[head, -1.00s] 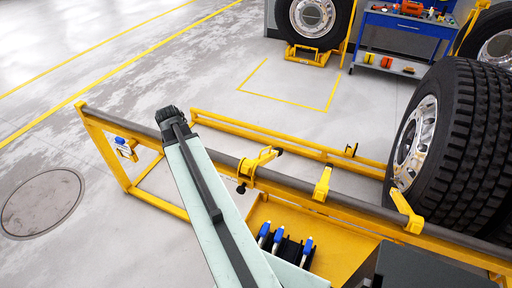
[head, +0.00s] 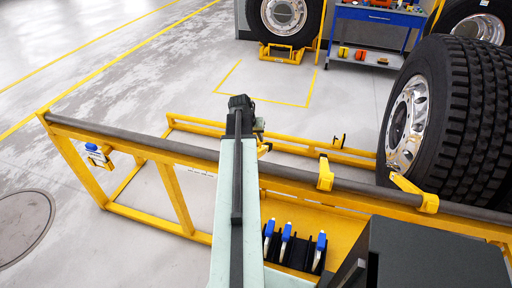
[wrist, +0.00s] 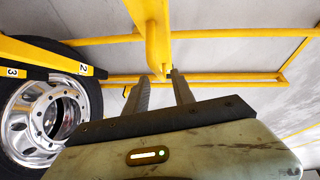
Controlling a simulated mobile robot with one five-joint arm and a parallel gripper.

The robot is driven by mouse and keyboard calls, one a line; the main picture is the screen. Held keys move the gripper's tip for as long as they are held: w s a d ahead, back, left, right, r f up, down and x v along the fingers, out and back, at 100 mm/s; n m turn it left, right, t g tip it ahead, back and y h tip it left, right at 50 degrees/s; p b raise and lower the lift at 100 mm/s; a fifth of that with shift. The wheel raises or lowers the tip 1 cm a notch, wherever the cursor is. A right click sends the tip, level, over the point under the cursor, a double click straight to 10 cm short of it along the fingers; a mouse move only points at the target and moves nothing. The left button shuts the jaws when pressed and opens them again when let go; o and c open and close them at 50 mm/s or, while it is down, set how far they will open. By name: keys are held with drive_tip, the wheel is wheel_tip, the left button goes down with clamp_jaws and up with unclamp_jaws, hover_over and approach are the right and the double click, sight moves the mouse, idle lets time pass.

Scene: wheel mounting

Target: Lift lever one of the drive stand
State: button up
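The drive stand is a yellow frame with a long grey rail (head: 185,149) in the head view. In the wrist view an unlabelled yellow lever (wrist: 152,32), apparently lever one, comes down from the top edge. Its lower end appears between the fingertips of my gripper (wrist: 158,74). The two fingers are apart; contact with the lever cannot be made out. In the head view my arm hides most of this lever and the fingers. Lever two (head: 325,173) and lever three (head: 413,192) stand further right on the rail; their labels 2 and 3 show in the wrist view.
A large truck wheel (head: 455,125) stands at the right behind the rail. Blue-topped tools (head: 287,235) sit in a black holder in front of the rail. A blue workbench (head: 375,16) is at the back right.

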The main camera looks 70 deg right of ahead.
sight(259, 152)
drive_tip(key=b+x, duration=0.3)
drive_tip(key=x, duration=0.1)
drive_tip(key=shift+f, duration=0.3)
drive_tip(key=shift+d+r, duration=0.1)
clamp_jaws()
idle(1.0)
